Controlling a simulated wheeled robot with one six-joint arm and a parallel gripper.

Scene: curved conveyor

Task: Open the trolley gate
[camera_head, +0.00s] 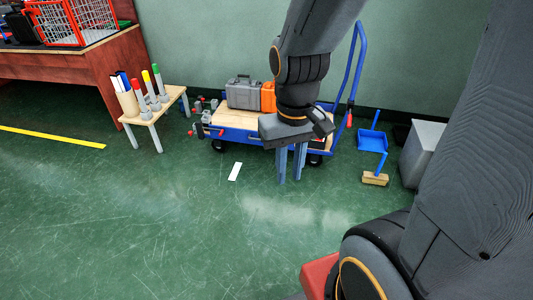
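The trolley (225,119) stands by the back wall, with a wooden deck, a blue frame and a tall blue push handle (358,62). A blue panel (238,134) with a small pale bar runs along its near side, and it looks like the gate, upright. Small red-tipped fittings (207,118) sit at its left end. My gripper (291,178) points down in front of the trolley's right part. Its two blue-grey fingers are apart with nothing seen between them. My gripper and arm hide part of the trolley's right side. I cannot tell whether the fingers touch it.
A grey toolbox (243,93) and an orange box (268,97) ride on the trolley. A blue dustpan (372,141), a brush (375,179) and a grey cabinet (420,150) are right. The green floor in front is mostly clear.

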